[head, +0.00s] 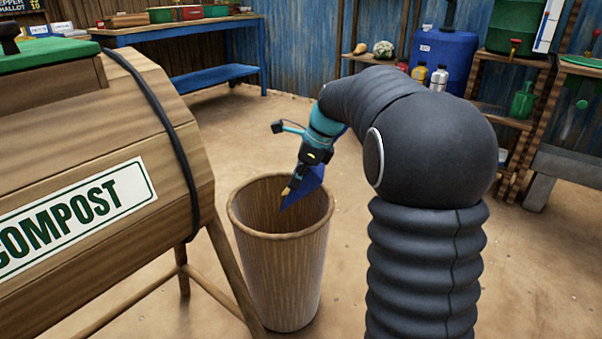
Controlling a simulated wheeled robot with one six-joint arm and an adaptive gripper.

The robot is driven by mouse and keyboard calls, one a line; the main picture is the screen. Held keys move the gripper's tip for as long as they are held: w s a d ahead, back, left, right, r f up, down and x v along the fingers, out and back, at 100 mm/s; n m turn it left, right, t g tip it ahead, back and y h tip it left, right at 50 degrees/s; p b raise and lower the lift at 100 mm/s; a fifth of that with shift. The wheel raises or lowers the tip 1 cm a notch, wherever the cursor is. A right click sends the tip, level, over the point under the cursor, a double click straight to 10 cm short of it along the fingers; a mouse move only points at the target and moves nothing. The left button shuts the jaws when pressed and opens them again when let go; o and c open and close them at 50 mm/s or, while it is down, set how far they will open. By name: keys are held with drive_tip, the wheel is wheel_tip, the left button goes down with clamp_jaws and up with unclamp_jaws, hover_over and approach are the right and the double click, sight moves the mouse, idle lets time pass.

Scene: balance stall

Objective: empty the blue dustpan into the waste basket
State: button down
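The waste basket (278,275) is a tall, round, wood-coloured bin standing on the floor in the middle of the head view, with its open mouth facing up. The blue dustpan (304,188) is over the basket's mouth, steeply tilted with a corner pointing down. My gripper (312,160) is above the basket and appears shut on the blue dustpan. The fingers and the grip are small and partly hidden. The basket's bottom is hidden, and I cannot tell whether anything lies in the dustpan or in the basket.
A wooden compost drum (150,130) on legs stands close to the basket's left. A blue bench (215,78) is at the back left. Shelves with a blue barrel (443,60) and bottles are at the back right. Bare floor lies behind the basket.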

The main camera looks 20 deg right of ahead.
drive_tip(key=shift+w+a+r+g+h+p, duration=0.15)
drive_tip(key=shift+a+h+p, duration=0.3)
drive_tip(key=shift+p, duration=0.6)
drive_tip(key=shift+w+a+r+g+h+p, duration=0.1)
drive_tip(key=shift+w+a+g+h+p, duration=0.25)
drive_tip(key=shift+p, duration=0.75)
drive_tip(key=shift+w+a+r+g+h+p, duration=0.1)
drive_tip(key=shift+a+h+p, duration=0.45)
drive_tip(key=shift+p, duration=0.5)
drive_tip(key=shift+w+a+h+p, duration=0.2)
drive_tip(key=shift+a+h+p, duration=0.4)
drive_tip(key=shift+p, duration=0.6)
drive_tip(key=shift+a+g, duration=0.1)
drive_tip(key=shift+g, duration=0.2)
drive_tip(key=shift+f+b, duration=0.15)
drive_tip(key=shift+b, duration=0.4)
